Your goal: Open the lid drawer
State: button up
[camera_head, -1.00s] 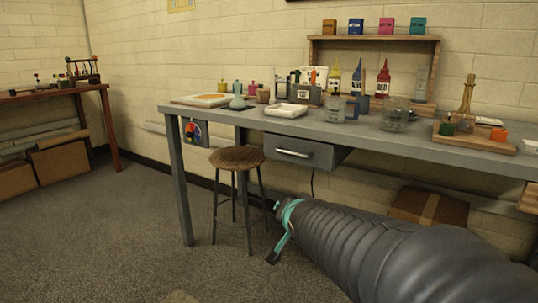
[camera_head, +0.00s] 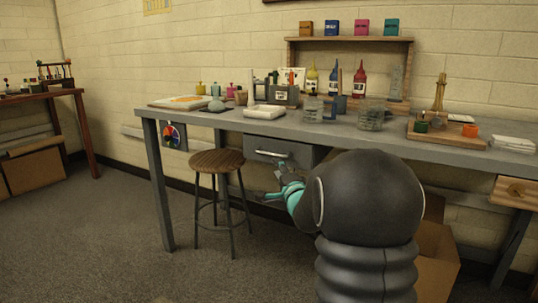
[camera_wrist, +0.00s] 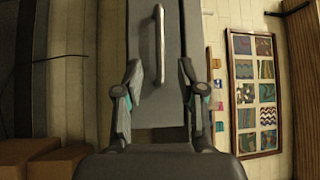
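A grey drawer (camera_head: 258,143) with a pale metal bar handle (camera_head: 272,154) hangs under the grey worktable (camera_head: 225,121); it looks shut. In the wrist view the drawer front (camera_wrist: 177,70) appears turned on its side, with its handle (camera_wrist: 160,45) running up the picture. My gripper (camera_head: 277,184) is just below and in front of the drawer. In the wrist view its two fingers (camera_wrist: 160,78) are spread apart and empty, with the handle lined up between them and beyond the tips. I see no contact with the handle.
A round wooden stool (camera_head: 217,161) stands close left of my gripper. A cardboard box (camera_head: 437,250) is on the floor to the right. A wooden drawer (camera_head: 515,192) sits at the far right. Bottles and jars crowd the tabletop. The floor at left is open.

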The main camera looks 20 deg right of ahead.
aim_at(270, 155)
jog(key=w, duration=0.3)
jog(key=w+r, duration=0.1)
jog(key=w, duration=0.2)
jog(key=w+d+p, duration=0.1)
jog(key=w, duration=0.3)
jog(key=shift+r, duration=0.2)
grip_shut()
jog(key=shift+d, duration=0.1)
